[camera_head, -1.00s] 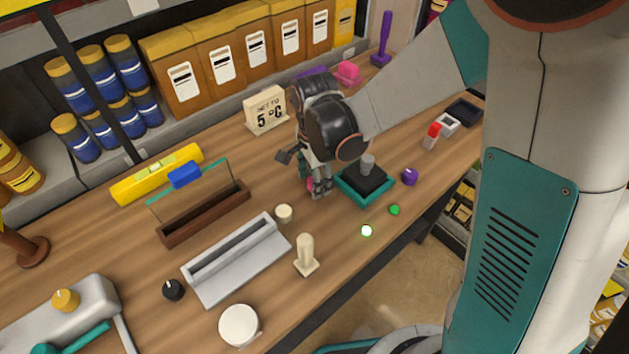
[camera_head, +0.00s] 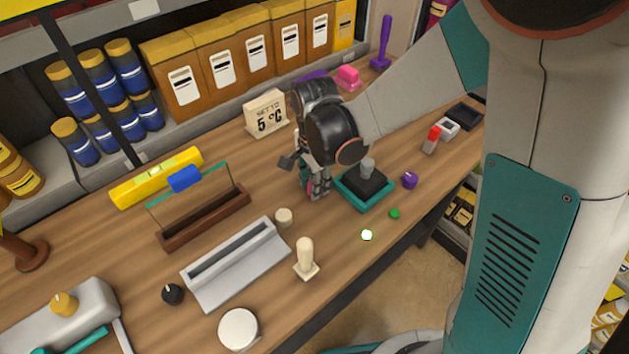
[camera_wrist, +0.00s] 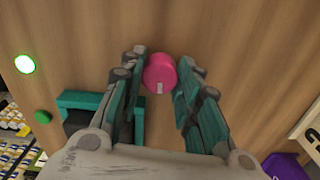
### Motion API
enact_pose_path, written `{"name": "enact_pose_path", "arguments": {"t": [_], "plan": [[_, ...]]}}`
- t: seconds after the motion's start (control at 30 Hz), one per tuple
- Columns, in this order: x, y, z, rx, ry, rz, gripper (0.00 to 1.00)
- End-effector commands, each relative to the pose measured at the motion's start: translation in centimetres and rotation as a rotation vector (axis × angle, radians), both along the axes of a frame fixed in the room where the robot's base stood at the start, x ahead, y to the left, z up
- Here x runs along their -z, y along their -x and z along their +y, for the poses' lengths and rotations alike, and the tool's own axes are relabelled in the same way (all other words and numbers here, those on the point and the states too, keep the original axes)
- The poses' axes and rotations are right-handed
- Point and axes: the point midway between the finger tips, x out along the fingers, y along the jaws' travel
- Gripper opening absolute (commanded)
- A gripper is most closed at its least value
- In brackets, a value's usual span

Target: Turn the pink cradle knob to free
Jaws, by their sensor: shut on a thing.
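The pink knob (camera_wrist: 160,72) is a round cap with a small white mark on its side nearest my palm in the wrist view. My gripper (camera_wrist: 161,80) points down at the bench with the knob between its two fingers, and it is shut on it. In the head view my gripper (camera_head: 318,190) is low over the bench, just left of the teal-edged black block, and hides most of the knob. Which setting the white mark stands at cannot be told, as no labels show beside it.
The teal-edged block (camera_head: 364,186) with a grey peg stands close to my gripper's right. A cream post (camera_head: 305,258) and grey trough (camera_head: 237,262) stand in front.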

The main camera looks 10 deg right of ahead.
Motion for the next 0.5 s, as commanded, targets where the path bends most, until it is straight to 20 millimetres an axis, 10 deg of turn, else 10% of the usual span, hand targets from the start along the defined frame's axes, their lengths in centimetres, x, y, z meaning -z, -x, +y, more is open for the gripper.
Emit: {"name": "enact_pose_path", "arguments": {"t": [0.5], "plan": [[0.05,0.03,-0.03,-0.449,0.000,0.000,0.07]]}}
